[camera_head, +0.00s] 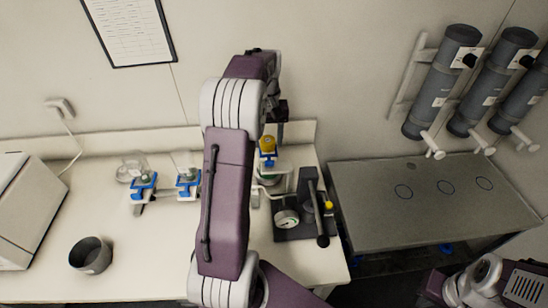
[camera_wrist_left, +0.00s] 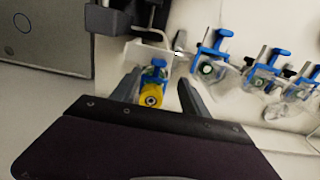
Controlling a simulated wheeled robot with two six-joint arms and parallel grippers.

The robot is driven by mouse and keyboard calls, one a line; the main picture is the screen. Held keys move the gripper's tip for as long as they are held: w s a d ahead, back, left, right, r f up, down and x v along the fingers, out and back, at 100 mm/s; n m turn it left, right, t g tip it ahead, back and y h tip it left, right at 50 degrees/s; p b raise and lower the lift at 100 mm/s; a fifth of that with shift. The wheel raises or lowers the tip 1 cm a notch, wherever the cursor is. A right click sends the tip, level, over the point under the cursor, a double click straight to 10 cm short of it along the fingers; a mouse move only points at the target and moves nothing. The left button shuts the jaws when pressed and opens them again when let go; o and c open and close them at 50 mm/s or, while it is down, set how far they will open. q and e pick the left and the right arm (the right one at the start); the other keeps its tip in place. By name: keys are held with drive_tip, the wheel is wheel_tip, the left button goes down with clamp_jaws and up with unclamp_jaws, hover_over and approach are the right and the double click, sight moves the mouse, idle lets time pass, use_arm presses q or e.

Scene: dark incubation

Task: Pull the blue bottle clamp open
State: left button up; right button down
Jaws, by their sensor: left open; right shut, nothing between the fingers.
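Several blue clamps stand in a row on the white bench in the head view. One blue clamp (camera_head: 268,161) is beside a yellow cap (camera_head: 267,145), just right of my left arm. In the left wrist view, this blue clamp (camera_wrist_left: 158,64) and the yellow cap (camera_wrist_left: 151,98) lie between the spread fingers of my left gripper (camera_wrist_left: 160,78), which is open. I cannot tell whether the fingers touch the clamp. In the head view my left gripper (camera_head: 279,112) is partly hidden by its own arm. My right gripper's fingers are not visible; only right arm parts show at the lower right.
Two more blue clamps (camera_head: 143,188) (camera_head: 188,183) are to the left with clear vessels. A gauge device (camera_head: 286,219) with a lever stands right of my left arm. A dark cup (camera_head: 91,255) is front left. The grey table (camera_head: 440,215) is mostly clear.

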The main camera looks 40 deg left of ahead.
sight(269, 161)
use_arm(q)
wheel_tip(269, 161, down, 9)
drive_tip(key=shift+d+p, duration=0.1)
drive_tip(key=shift+p, duration=0.45)
drive_tip(key=shift+c, duration=0.3)
clamp_jaws()
drive_tip(key=shift+r, duration=0.1)
idle(0.7)
